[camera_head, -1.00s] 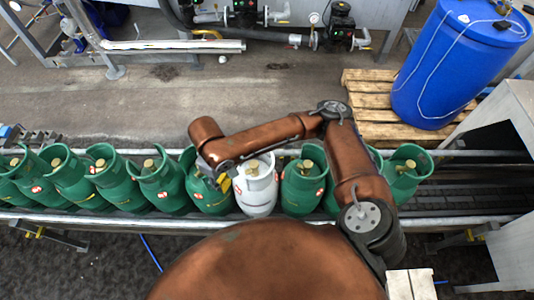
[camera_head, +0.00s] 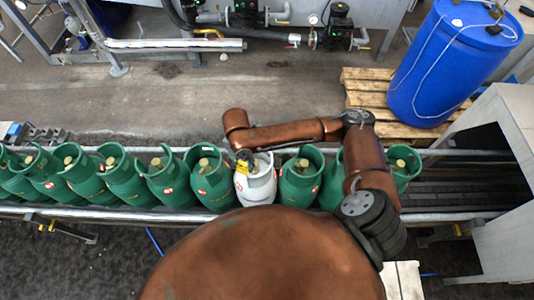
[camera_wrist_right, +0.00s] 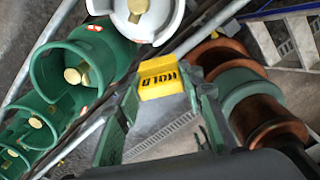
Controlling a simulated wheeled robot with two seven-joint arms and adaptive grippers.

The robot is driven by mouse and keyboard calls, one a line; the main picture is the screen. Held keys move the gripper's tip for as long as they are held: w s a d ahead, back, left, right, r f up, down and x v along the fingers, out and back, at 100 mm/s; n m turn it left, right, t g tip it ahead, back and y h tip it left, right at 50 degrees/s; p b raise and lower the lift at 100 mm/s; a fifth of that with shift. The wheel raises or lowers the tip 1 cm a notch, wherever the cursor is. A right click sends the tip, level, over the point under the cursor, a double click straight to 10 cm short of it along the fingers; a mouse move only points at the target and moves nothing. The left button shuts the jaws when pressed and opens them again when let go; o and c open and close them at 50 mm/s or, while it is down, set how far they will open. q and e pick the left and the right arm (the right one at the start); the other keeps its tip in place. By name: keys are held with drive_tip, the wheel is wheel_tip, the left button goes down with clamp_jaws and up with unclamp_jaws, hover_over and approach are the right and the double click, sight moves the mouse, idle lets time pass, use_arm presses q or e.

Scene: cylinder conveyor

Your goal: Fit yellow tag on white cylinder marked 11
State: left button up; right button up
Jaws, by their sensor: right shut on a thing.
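The white cylinder (camera_head: 256,186) stands upright on the conveyor in a row of green cylinders. I cannot read a number on it. Its top and brass valve also show at the upper edge of the right wrist view (camera_wrist_right: 150,28). My right gripper (camera_head: 243,157) is at the left side of the white cylinder's collar. In the wrist view the tag appears apart from the white cylinder. My left gripper is not in view.
Green cylinders (camera_head: 209,186) stand close on both sides of the white one. The conveyor (camera_head: 455,185) is bare at the right. A blue drum (camera_head: 450,65) stands on a wooden pallet (camera_head: 370,92) behind.

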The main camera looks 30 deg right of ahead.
drive_tip(key=s+d+f+n+p, duration=0.1)
drive_tip(key=d+n+p, duration=0.5)
drive_tip(key=n, duration=0.8)
drive_tip(key=d, duration=0.3)
drive_tip(key=shift+s+d, duration=0.15)
drive_tip(key=shift+d, duration=0.1)
drive_tip(key=shift+f+b, duration=1.1)
drive_tip(key=shift+f, duration=1.85)
drive_tip(key=shift+p, duration=1.05)
drive_tip(key=shift+a+f+b, duration=0.1)
drive_tip(key=shift+f+b, duration=1.1)
drive_tip(key=shift+f, duration=1.1)
